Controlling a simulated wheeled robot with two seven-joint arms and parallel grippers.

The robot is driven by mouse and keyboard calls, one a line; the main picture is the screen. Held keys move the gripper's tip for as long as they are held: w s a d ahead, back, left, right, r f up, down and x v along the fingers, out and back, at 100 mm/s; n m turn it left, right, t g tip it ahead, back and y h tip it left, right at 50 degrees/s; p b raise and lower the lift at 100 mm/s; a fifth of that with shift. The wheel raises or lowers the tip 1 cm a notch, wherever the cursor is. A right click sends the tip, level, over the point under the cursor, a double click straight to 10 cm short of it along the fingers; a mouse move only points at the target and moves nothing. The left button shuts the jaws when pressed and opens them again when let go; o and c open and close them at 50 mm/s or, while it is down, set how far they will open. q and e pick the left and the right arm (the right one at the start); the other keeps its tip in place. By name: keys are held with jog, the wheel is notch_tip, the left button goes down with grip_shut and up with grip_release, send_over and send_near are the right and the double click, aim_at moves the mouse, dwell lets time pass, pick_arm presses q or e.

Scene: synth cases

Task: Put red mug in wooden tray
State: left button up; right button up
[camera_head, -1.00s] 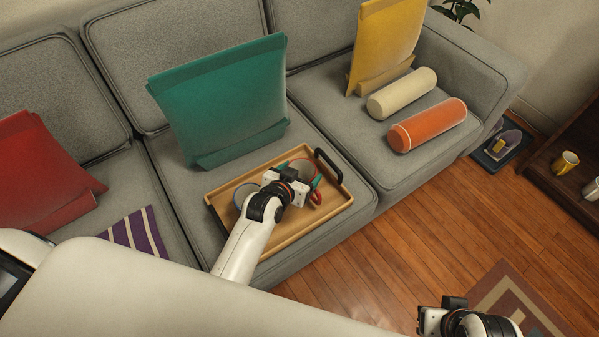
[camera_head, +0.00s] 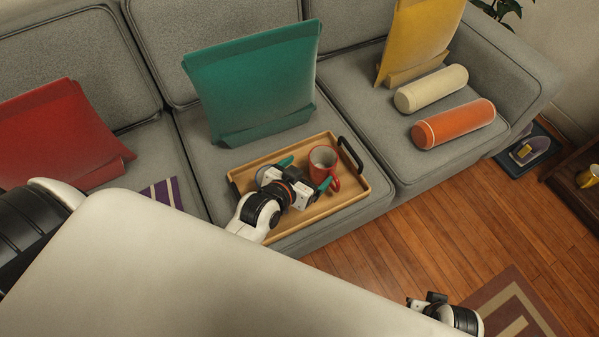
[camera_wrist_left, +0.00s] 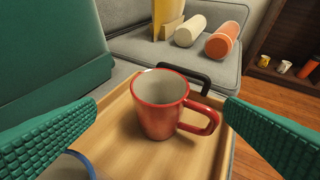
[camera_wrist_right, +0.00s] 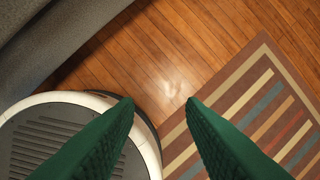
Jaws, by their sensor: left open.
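The red mug (camera_head: 321,158) stands upright in the wooden tray (camera_head: 345,197), near its right end by a black handle. In the left wrist view the mug (camera_wrist_left: 158,112) shows its pale inside, and its handle points right. My left gripper (camera_head: 306,173) is over the tray, just left of the mug. Its green fingers are open, spread to either side of the mug in the wrist view, and nothing is between them at their near part. My right gripper (camera_wrist_right: 160,102) is open and empty above the floor, far from the tray.
A blue-rimmed item (camera_wrist_left: 72,166) is partly visible in the tray, low in the left wrist view. The tray rests on a grey sofa (camera_head: 365,140). A teal cushion (camera_head: 255,80) stands behind it. Orange (camera_head: 453,124) and cream (camera_head: 431,88) bolsters lie to the right.

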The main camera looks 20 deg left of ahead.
pick_arm(q)
jog(key=v, duration=0.3)
jog(key=shift+s, duration=0.1)
pick_arm(e)
notch_tip(320, 180, down, 3)
jog(key=shift+s+r, duration=0.1)
